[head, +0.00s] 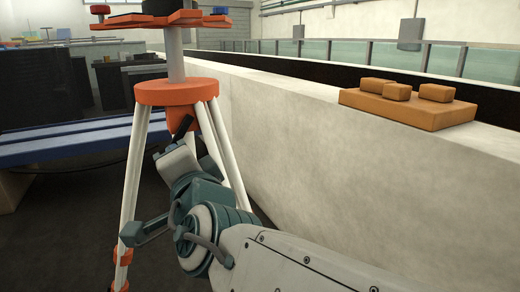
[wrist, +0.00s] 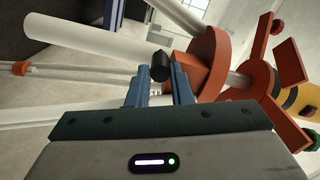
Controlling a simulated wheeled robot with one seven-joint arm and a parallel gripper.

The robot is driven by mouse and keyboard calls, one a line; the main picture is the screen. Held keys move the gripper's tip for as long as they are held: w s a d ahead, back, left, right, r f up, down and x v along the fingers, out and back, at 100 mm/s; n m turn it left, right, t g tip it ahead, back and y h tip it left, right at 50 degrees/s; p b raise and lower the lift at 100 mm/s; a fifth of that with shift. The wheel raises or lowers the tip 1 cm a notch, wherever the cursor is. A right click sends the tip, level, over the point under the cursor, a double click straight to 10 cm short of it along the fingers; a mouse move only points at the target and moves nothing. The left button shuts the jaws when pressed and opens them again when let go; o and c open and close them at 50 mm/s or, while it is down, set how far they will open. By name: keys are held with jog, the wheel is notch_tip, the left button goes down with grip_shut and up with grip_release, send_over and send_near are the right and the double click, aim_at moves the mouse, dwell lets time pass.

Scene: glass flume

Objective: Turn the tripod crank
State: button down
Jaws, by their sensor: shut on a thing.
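The tripod (head: 177,93) stands upright in the head view, with an orange collar, white legs and a pale centre column. Its orange collar also shows in the wrist view (wrist: 213,62), seen sideways. The crank's black handle (head: 183,127) sticks out below the collar, beside an orange block. In the wrist view the black crank end (wrist: 160,65) lies between the blue-grey fingers of my gripper (wrist: 157,80). My gripper is shut on the crank. In the head view my gripper (head: 178,138) is close under the collar, among the legs, and its fingers are partly hidden.
A long pale wall (head: 330,150) runs close along the right of the tripod. An orange-brown block with smaller blocks (head: 405,110) sits on its top. A blue bench (head: 75,145) stands at the left. Orange arms (head: 160,19) spread at the tripod's top.

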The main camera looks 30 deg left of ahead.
jog(key=shift+w+d+f, duration=0.1)
jog(key=shift+w+f, duration=0.05)
jog(key=shift+w, duration=0.1)
dwell(0.3)
jog(key=c, duration=1.3)
grip_release()
jog(key=shift+w, duration=0.1)
jog(key=shift+n, duration=0.3)
jog(key=shift+s+d, duration=0.1)
jog(key=shift+s, duration=0.1)
jog(key=v, duration=1.1)
jog(key=shift+d+p, duration=0.35)
jog(key=shift+p, duration=0.1)
